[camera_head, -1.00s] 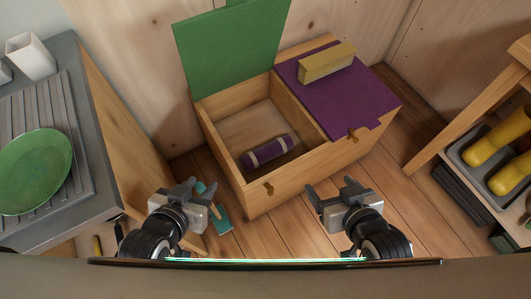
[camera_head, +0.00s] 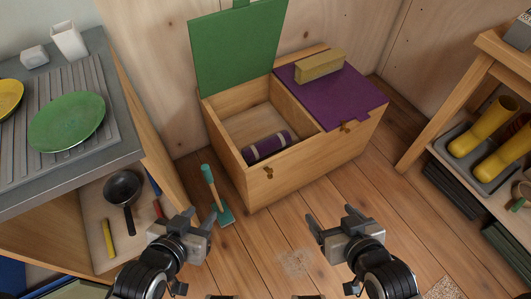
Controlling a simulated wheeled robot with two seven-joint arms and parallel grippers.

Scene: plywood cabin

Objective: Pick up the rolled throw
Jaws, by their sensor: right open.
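The rolled throw (camera_head: 267,146) is a purple roll with pale bands. It lies inside the open left compartment of a wooden chest (camera_head: 290,185), against the front wall. The green lid (camera_head: 238,48) over that compartment stands raised at the back. My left gripper (camera_head: 186,221) is in front of the chest, to the lower left, with its jaws apart and nothing between them. My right gripper (camera_head: 330,222) is open and empty, to the lower right in front of the chest. Both are apart from the throw.
The purple right lid (camera_head: 330,95) is shut with a yellow block (camera_head: 320,66) on it. A counter with a green plate (camera_head: 66,121) is at left, a shelf with yellow boots (camera_head: 485,130) at right.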

